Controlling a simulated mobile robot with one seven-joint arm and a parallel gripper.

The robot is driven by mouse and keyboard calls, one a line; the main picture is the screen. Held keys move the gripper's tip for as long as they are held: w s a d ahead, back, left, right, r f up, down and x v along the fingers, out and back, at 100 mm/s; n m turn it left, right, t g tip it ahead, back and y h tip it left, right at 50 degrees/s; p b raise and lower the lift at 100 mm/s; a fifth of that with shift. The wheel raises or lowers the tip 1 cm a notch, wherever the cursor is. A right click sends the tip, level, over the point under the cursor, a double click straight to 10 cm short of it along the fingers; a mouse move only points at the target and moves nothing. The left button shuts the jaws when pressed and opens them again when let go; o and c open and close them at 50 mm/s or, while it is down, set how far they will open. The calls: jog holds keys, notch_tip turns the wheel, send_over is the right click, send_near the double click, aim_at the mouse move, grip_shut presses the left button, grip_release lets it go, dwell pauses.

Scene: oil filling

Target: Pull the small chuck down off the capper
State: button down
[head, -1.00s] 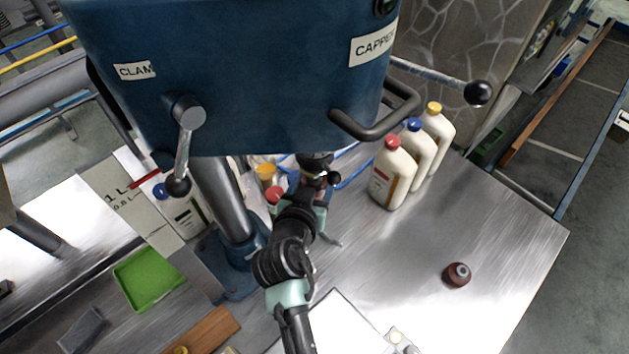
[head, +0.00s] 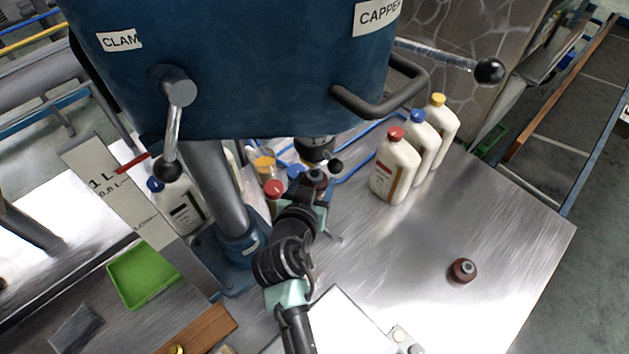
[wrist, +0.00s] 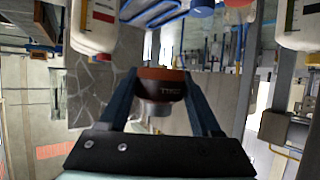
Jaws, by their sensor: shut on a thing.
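The capper (head: 250,75) is a big blue head on a grey column. Its dark spindle (head: 315,147) sticks out underneath. My gripper (head: 316,182) is just below the spindle, shut on the small chuck (head: 317,176). In the wrist view, the chuck (wrist: 160,84) sits between both fingers; it is dark with a reddish-brown rim and a grey metal end. The chuck looks apart from the spindle, with a small gap. The arm hides part of the chuck in the head view.
A second reddish-brown chuck (head: 462,270) stands on the steel table (head: 500,235) at the right, with clear room around it. White bottles (head: 394,170) with coloured caps stand behind. A green tray (head: 145,275) lies left. The capper's handle (head: 385,100) juts out above.

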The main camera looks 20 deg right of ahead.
jog(key=shift+s+a, duration=0.1)
jog(key=s+a, duration=0.7)
jog(key=s, duration=0.3)
jog(key=shift+s+a+b, duration=0.15)
jog(key=shift+a+b, duration=0.1)
jog(key=shift+b, duration=0.2)
dwell(0.5)
